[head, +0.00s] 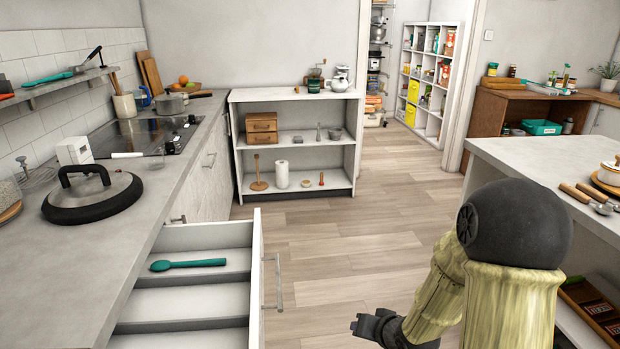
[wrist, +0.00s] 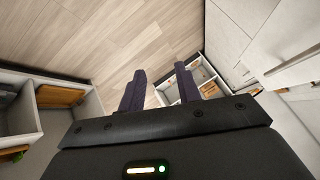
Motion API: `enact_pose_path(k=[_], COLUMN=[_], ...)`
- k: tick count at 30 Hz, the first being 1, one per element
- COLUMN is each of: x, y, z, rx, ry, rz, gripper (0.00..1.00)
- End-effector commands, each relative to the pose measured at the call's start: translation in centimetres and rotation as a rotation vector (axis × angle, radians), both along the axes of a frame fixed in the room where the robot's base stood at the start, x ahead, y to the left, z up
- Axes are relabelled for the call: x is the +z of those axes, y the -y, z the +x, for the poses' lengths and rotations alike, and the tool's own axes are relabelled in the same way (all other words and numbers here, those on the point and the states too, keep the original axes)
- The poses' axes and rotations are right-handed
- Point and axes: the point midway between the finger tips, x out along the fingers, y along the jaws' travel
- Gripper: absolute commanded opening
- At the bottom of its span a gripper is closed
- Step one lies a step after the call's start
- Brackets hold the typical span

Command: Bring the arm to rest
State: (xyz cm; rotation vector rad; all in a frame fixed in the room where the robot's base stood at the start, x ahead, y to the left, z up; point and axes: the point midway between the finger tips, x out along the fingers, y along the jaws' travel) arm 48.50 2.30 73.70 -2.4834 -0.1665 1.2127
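My gripper (head: 370,322) is low at the bottom of the head view, above the wooden floor, to the right of the open drawer. In the wrist view its two dark fingers (wrist: 161,90) stand apart with nothing between them but floor and a distant shelf. My arm (head: 450,290) bends down from the right side of the head view. The open drawer (head: 257,280) holds a teal spoon (head: 188,264) in its far compartment. My gripper is apart from the drawer.
The drawer juts out from the left counter (head: 90,255), with its handle facing the floor space. A white counter (head: 540,165) stands at the right, close to my arm. A low white shelf (head: 295,97) stands ahead. The floor (head: 350,225) between is clear.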

Motion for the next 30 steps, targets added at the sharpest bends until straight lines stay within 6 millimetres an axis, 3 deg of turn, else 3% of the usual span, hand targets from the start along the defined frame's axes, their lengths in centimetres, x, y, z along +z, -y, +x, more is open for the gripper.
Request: enact_pose_path(k=[3, 9, 21, 30], x=[1.5, 3.6, 6.6, 11.6], y=[1.6, 3.1, 2.1, 2.3], z=[-1.9, -6.5, -14.1, -13.8], rx=[0.002, 0.03, 0.146, 0.141], ry=[-0.065, -0.215, -0.428, -0.427], rz=[-0.168, -0.334, -0.367, -0.369], gripper=[0.33, 0.33, 0.33, 0.33])
